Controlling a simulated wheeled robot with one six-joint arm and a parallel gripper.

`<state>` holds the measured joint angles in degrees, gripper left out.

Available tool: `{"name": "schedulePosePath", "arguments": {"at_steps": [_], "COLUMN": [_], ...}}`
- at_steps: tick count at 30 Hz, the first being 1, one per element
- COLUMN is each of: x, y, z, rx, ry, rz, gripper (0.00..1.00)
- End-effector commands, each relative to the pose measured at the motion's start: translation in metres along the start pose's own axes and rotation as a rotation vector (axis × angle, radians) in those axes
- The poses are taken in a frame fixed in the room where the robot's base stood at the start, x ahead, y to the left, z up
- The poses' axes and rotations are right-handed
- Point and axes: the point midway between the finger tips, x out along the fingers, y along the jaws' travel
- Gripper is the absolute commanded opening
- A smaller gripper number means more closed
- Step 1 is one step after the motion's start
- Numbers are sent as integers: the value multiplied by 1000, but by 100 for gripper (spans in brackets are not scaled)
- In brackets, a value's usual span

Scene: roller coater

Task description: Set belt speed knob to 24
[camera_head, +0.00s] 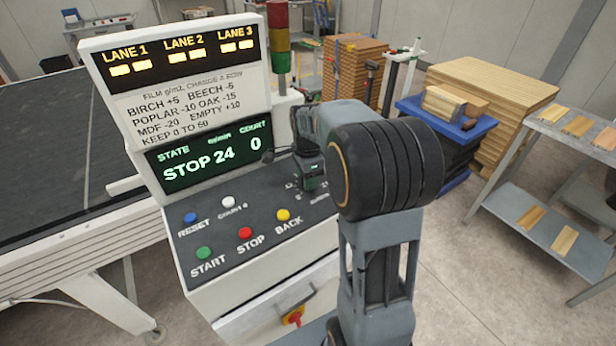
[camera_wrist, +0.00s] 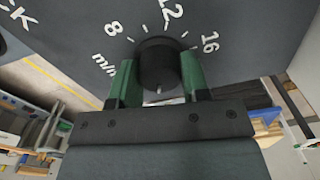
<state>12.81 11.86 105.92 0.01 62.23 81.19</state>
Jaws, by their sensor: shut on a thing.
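The belt speed knob (camera_wrist: 158,65) is a dark round knob on the grey panel in the wrist view. The printed numbers 8, 12 and 16 and part of "m/min" surround it. The two green fingers of my gripper (camera_wrist: 158,75) are shut on its left and right sides. A small light mark shows on the knob's near side; I cannot tell which value it points to. In the head view my gripper (camera_head: 309,178) is at the panel's right part and hides the knob. The green display (camera_head: 207,154) reads STOP, 24 and COUNT 0.
Reset, start, stop and back buttons (camera_head: 245,233) and a white button sit left of my gripper. A red-yellow switch (camera_head: 293,316) is on the cabinet front. A dark conveyor belt (camera_head: 50,160) lies left. A blue cart (camera_head: 445,115) and a shelf table (camera_head: 540,185) stand right.

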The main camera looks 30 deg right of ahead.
Motion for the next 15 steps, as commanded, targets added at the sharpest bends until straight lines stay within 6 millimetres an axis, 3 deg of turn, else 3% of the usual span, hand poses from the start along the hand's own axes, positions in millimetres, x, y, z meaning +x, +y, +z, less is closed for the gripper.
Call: {"name": "schedulePosePath", "arguments": {"at_steps": [15], "x": [-2], "y": [-1], "z": [0], "rx": [94], "ry": [1], "rz": [-5], "gripper": [19]}}
